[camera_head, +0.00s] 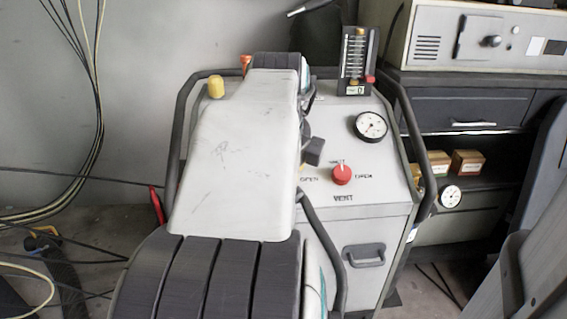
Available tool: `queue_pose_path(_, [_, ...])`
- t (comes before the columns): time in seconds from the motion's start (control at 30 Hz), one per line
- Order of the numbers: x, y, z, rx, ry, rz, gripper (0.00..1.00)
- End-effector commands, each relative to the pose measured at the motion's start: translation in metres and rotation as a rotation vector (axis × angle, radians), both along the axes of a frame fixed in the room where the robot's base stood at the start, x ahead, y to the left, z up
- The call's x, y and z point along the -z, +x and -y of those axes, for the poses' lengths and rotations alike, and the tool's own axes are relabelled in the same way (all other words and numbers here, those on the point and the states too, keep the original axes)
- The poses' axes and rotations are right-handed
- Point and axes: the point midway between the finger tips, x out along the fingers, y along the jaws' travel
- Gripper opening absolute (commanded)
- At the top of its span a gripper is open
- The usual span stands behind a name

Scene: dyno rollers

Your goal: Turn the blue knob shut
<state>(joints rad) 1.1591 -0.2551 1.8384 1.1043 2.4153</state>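No blue knob shows in the head view; my arm covers the left part of the grey cabinet's sloping top panel (375,195). A red knob (341,175) with a pale pointer sits on the uncovered part, with "VENT" printed below it and "OPEN" to either side. My gripper (313,151) is mostly hidden behind my white arm link. Only a dark piece of it shows, over the panel just up and left of the red knob. Whether it touches anything, and whether it is open, cannot be seen.
A dark tube rail (411,130) runs around the cabinet. A round gauge (370,126) and a black flow meter block (357,62) stand at the panel's back right. A yellow cap (216,87) is at the left. Cables (92,100) hang on the left wall.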

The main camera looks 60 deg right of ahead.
Motion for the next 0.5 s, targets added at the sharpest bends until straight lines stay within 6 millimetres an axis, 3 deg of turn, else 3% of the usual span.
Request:
queue_pose_path(0.37, [0.0008, -0.0001, 0.001, -0.017, -0.008, -0.007, 0.01])
queue_pose_path(0.4, [0.0008, -0.0001, 0.001, -0.017, -0.008, -0.007, 0.37])
queue_pose_path(0.5, [0.0008, -0.0002, 0.0009, -0.017, -0.007, -0.006, 0.46])
